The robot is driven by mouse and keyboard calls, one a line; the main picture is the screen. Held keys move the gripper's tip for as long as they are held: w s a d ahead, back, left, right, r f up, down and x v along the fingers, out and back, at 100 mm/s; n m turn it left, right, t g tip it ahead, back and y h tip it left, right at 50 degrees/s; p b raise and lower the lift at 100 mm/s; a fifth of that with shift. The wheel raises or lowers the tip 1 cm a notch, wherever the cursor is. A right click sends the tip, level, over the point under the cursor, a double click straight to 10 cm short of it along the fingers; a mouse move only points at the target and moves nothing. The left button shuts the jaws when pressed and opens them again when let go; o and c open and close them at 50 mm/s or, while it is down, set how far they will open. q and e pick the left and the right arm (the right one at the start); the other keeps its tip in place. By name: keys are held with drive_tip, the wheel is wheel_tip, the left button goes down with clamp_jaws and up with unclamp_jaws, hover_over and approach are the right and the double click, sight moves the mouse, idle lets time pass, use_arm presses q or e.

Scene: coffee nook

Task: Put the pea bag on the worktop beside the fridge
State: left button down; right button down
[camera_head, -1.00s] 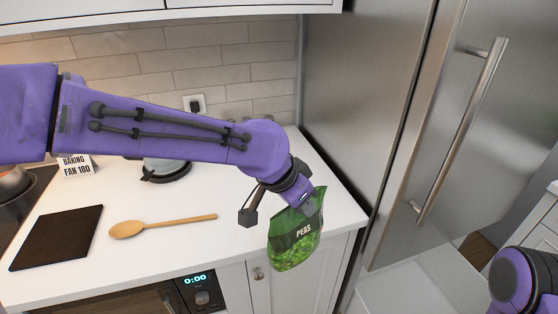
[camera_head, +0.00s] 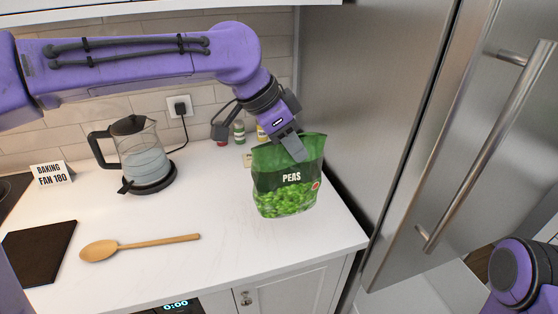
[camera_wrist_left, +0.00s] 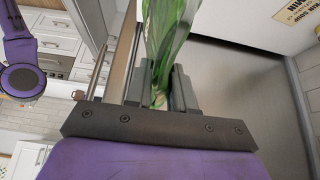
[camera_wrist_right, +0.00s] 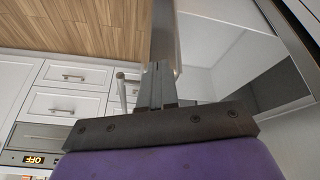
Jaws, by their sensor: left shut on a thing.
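The green pea bag (camera_head: 287,190) hangs upright over the right end of the white worktop (camera_head: 215,270), beside the steel fridge (camera_head: 365,90). I cannot tell whether its bottom touches the worktop. My left gripper (camera_head: 292,148) is shut on the bag's top edge. In the left wrist view the bag (camera_wrist_left: 167,35) is pinched between the fingers (camera_wrist_left: 160,90). In the right wrist view my right gripper's fingers (camera_wrist_right: 157,88) are close together, with nothing clearly between them; in the head view only part of that arm shows, at the lower right.
A kettle (camera_head: 145,160) stands at the back, left of the bag. Small jars (camera_head: 239,132) stand behind the gripper. The worktop in front of the bag is clear.

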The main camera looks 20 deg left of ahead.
use_arm(q)
drive_tip(key=w+a+f+p, duration=0.3)
drive_tip(key=w+f, duration=0.5)
drive_tip(key=f, duration=0.3)
drive_tip(key=shift+a, duration=0.9)
drive_tip(key=c, duration=0.9)
unclamp_jaws()
drive_tip(key=shift+c, duration=0.2)
drive_tip(key=b+v, duration=0.1)
drive_tip(key=v, duration=1.1)
drive_tip(key=shift+w, duration=0.1)
